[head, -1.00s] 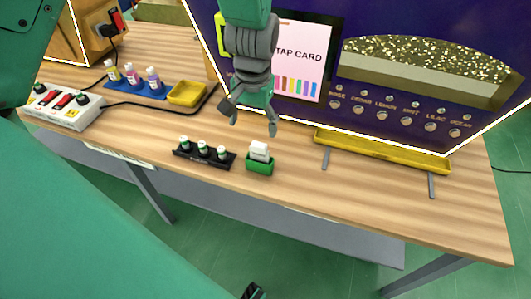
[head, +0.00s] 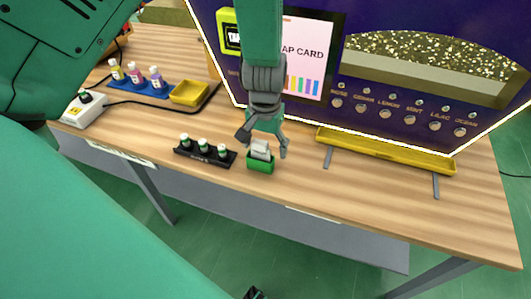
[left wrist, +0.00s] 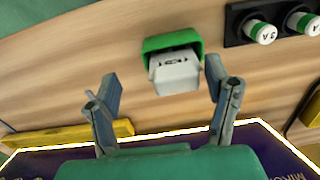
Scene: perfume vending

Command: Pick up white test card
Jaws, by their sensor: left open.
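The white test cards (head: 261,155) stand as a small block in a green holder (head: 260,167) near the table's front edge. My left gripper (head: 264,146) is open and points down just above them, its fingers spread to either side. In the left wrist view the white block (left wrist: 176,73) sticks out of the green holder (left wrist: 160,43), between the open fingers (left wrist: 161,82) and nearer the right one. Neither finger appears to touch it. The gripper partly hides the block in the head view. My right gripper does not show clearly.
A black rack (head: 205,153) with three green-and-white vials stands just left of the holder. The purple machine (head: 400,110) with its yellow tray (head: 385,152) stands behind. Blue tray (head: 140,86) and yellow dish (head: 189,93) lie back left. Front right table is clear.

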